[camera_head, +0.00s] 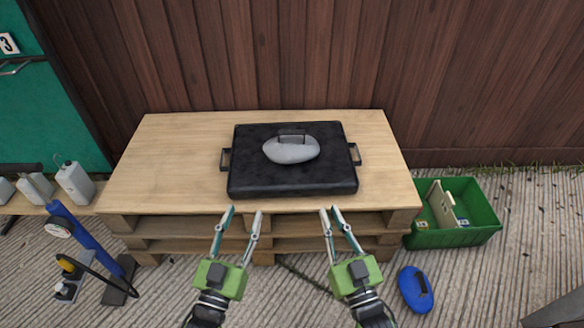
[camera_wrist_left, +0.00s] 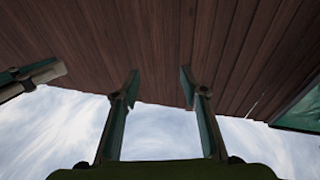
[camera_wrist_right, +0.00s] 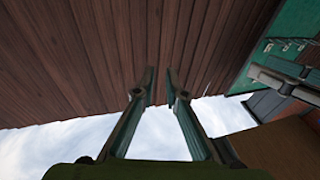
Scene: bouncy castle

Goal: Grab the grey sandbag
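The grey sandbag (camera_head: 291,149) is a light grey oval bag with a dark handle on top. It lies on a black slab (camera_head: 290,183) with side handles, which rests on the wooden pallet table (camera_head: 180,160). My left gripper (camera_head: 246,210) is open and empty in front of the table's near edge. It also shows open in the left wrist view (camera_wrist_left: 160,85). My right gripper (camera_head: 331,209) is open and empty to its right, and it shows open in the right wrist view (camera_wrist_right: 160,85). Neither gripper touches the sandbag. Neither wrist view shows it.
A green crate (camera_head: 480,233) with boards inside stands right of the table, and a blue oval bag (camera_head: 416,288) lies on the ground. A blue floor pump (camera_head: 80,235) and white canisters (camera_head: 75,182) are at left. A wooden wall (camera_head: 300,50) rises behind the table.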

